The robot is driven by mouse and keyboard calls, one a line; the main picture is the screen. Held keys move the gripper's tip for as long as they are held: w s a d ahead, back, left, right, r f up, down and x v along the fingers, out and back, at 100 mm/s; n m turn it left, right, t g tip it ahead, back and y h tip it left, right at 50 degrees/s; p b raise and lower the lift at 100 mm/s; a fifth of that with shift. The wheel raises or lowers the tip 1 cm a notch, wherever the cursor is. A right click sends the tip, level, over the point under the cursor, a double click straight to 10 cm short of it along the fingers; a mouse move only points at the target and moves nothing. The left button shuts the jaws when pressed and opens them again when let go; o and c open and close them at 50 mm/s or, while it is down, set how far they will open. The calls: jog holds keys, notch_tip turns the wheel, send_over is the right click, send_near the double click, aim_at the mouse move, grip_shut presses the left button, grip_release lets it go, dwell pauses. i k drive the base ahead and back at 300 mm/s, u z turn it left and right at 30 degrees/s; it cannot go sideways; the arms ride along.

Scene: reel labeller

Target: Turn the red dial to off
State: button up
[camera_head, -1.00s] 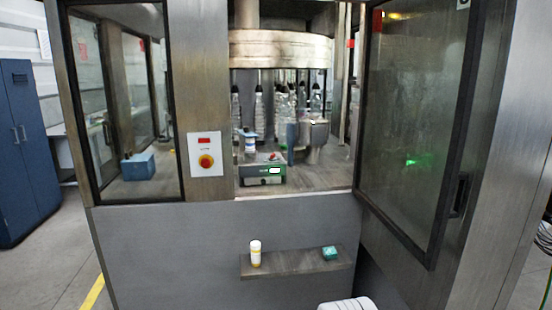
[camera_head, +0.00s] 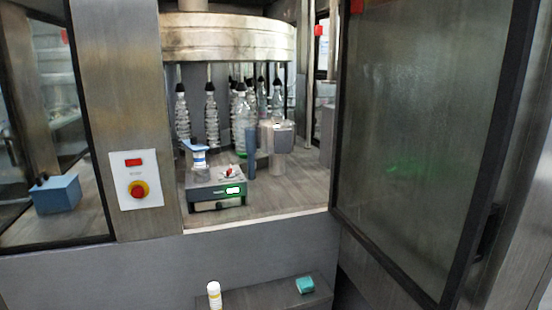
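The red dial (camera_head: 138,190) sits on a yellow round base on a white panel (camera_head: 150,178). The panel is fixed to the metal post left of the machine's opening, with a small red display (camera_head: 133,162) above the dial. The dial's exact setting is too small to read. My gripper is not in view.
The glass door (camera_head: 430,130) stands open on the right. Inside are a grey-green device (camera_head: 217,193) and several clear bottles (camera_head: 243,120) under a round metal carousel (camera_head: 228,38). A low shelf (camera_head: 265,293) below holds a white bottle (camera_head: 214,295) and a teal box (camera_head: 305,285).

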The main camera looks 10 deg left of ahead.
aim_at(229, 175)
jog(key=z, duration=0.1)
jog(key=i, duration=0.95)
jog(key=u, duration=0.9)
jog(key=i, duration=0.75)
jog(key=u, duration=0.8)
